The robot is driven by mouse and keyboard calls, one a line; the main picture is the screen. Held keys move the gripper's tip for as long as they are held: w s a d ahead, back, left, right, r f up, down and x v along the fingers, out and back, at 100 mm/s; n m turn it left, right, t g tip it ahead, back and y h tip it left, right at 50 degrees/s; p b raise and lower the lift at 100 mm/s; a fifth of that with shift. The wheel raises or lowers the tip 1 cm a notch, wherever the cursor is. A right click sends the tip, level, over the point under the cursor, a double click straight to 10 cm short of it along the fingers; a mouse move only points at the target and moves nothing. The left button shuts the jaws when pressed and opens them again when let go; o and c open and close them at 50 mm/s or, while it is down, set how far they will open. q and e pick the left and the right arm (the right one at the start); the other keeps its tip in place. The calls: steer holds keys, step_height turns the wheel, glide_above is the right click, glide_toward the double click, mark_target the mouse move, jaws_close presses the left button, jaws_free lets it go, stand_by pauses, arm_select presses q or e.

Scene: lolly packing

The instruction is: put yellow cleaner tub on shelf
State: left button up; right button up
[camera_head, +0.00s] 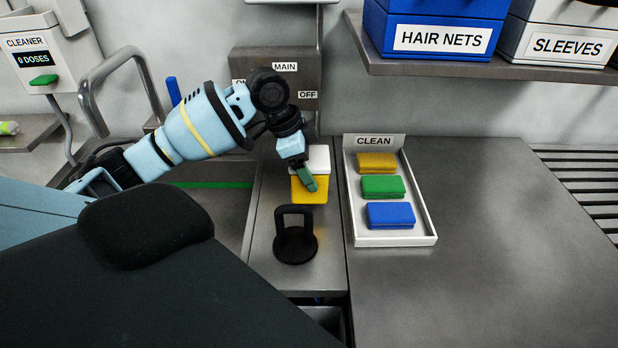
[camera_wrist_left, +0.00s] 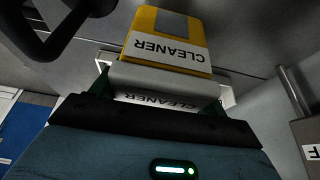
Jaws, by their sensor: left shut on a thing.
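The yellow cleaner tub (camera_head: 312,208) has a yellow body and a white upper part. It is over the narrow metal counter strip, just left of the CLEAN tray. My left gripper (camera_head: 307,180) is shut on it, with a green finger across its front. In the left wrist view the tub (camera_wrist_left: 165,25) shows yellow with a white CLEANER label, held at the gripper. I cannot tell whether the tub touches the counter. A wall shelf (camera_head: 420,66) runs along the upper right. My right gripper is not in view.
A white CLEAN tray (camera_head: 420,239) holds yellow, green and blue blocks. A black handled object (camera_head: 296,243) stands in front of the tub. HAIR NETS (camera_head: 440,12) and SLEEVES (camera_head: 560,19) boxes occupy the wall shelf. The right counter (camera_head: 480,270) is clear. A tap (camera_head: 120,70) stands left.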

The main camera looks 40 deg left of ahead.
arm_select(q)
steer(key=shift+f, duration=1.85)
steer(key=o, duration=1)
steer(key=shift+f, duration=0.15)
steer(key=shift+o, duration=0.4)
steer(key=v, duration=1.2)
steer(key=shift+p, duration=0.3)
